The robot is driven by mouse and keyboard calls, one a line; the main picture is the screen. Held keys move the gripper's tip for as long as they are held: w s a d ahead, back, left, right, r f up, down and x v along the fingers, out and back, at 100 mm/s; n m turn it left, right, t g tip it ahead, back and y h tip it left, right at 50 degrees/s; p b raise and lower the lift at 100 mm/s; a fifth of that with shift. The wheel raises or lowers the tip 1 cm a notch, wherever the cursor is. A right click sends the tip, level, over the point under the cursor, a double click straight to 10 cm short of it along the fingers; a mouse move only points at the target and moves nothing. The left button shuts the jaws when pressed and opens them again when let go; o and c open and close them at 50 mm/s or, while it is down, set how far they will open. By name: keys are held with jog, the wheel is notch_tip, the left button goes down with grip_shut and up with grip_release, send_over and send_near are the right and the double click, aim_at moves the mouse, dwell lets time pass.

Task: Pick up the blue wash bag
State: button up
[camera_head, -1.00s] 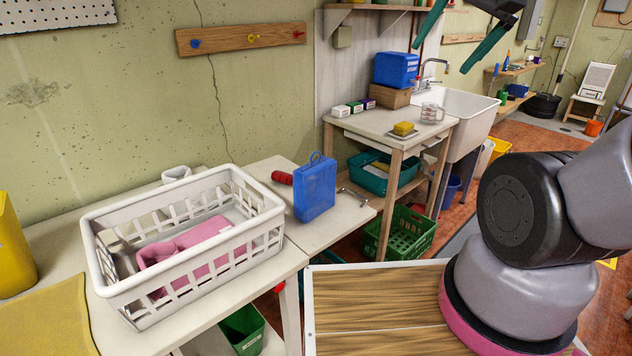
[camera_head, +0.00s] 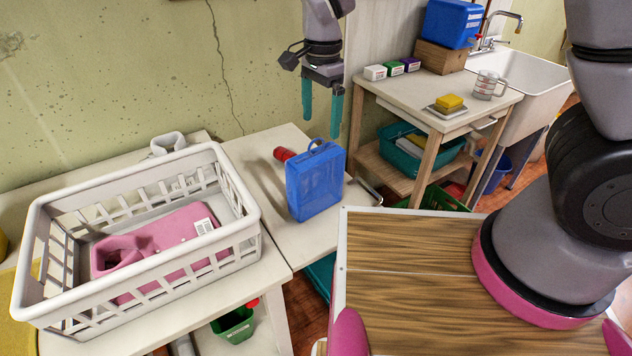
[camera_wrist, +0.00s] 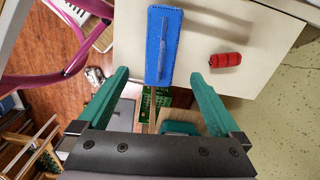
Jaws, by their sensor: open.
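The blue wash bag (camera_head: 314,186) stands upright on the right part of the white bench, near its edge, with a loop handle on top. My gripper (camera_head: 322,110) is above it, pointing down, open and empty, with teal fingers apart from the bag. In the wrist view the blue bag (camera_wrist: 156,62) shows from above as a narrow upright strip with its handle. It lies beyond and between the spread fingertips of my gripper (camera_wrist: 160,76).
A red cylindrical object (camera_head: 284,154) lies close to the bag's left. A white basket (camera_head: 60,285) holding a pink item (camera_head: 165,238) stands further left. A metal bar handle (camera_head: 370,188) is at the bag's right. Another blue container (camera_head: 452,22) sits on a wooden box at the back.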

aim_at(317, 139)
jog(key=f, duration=0.6)
jog(key=shift+s+a, duration=0.25)
jog(key=shift+a, duration=0.1)
notch_tip(317, 139, down, 6)
jog(key=shift+a+r, duration=0.1)
jog(key=shift+r, duration=0.05)
